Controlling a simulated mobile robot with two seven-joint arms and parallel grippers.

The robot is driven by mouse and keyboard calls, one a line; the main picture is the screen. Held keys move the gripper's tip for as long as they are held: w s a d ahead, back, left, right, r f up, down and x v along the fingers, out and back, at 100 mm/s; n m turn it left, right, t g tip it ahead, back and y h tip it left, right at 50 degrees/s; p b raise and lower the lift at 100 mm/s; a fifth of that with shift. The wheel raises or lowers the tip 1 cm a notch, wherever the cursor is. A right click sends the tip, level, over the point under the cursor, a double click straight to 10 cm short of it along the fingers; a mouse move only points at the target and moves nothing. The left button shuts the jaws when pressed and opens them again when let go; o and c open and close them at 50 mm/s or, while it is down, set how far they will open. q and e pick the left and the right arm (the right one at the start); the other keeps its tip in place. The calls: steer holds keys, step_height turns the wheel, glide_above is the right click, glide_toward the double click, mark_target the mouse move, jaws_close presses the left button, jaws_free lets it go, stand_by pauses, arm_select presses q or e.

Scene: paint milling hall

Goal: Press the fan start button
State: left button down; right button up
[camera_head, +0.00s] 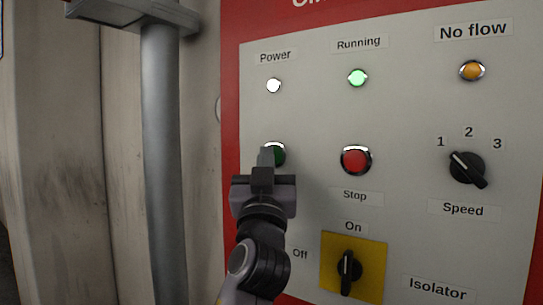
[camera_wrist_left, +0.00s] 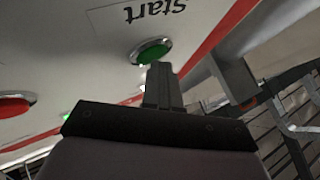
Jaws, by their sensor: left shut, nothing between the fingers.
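The green start button (camera_head: 278,153) sits at the left of the control panel, partly hidden by my left gripper in the head view. In the left wrist view the button (camera_wrist_left: 152,52) has a metal ring, beside an upside-down "Start" label (camera_wrist_left: 136,12). My left gripper (camera_head: 266,156) is shut and empty, its fingertips right at the button. In the left wrist view its fingers (camera_wrist_left: 160,70) overlap the button's lower edge. I cannot tell how far the button is pressed in. The Running lamp (camera_head: 357,77) glows green. My right gripper is not in view.
The red stop button (camera_head: 355,159) is right of the start button. The speed knob (camera_head: 467,169) points to 1. The isolator switch (camera_head: 346,272) on its yellow plate stands upright toward On. A grey vertical pipe (camera_head: 165,170) runs left of the panel.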

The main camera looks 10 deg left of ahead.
arm_select(q)
steer(key=shift+s, duration=0.15)
steer(key=shift+s+a, duration=0.3)
steer(key=shift+s, duration=0.35)
steer(key=s, duration=0.1)
steer(key=s+a+p, duration=0.1)
steer(key=s, duration=0.1)
steer(key=s+p, duration=0.1)
steer(key=shift+s+a, duration=0.35)
steer(key=shift+f, duration=0.1)
stand_by(0.4)
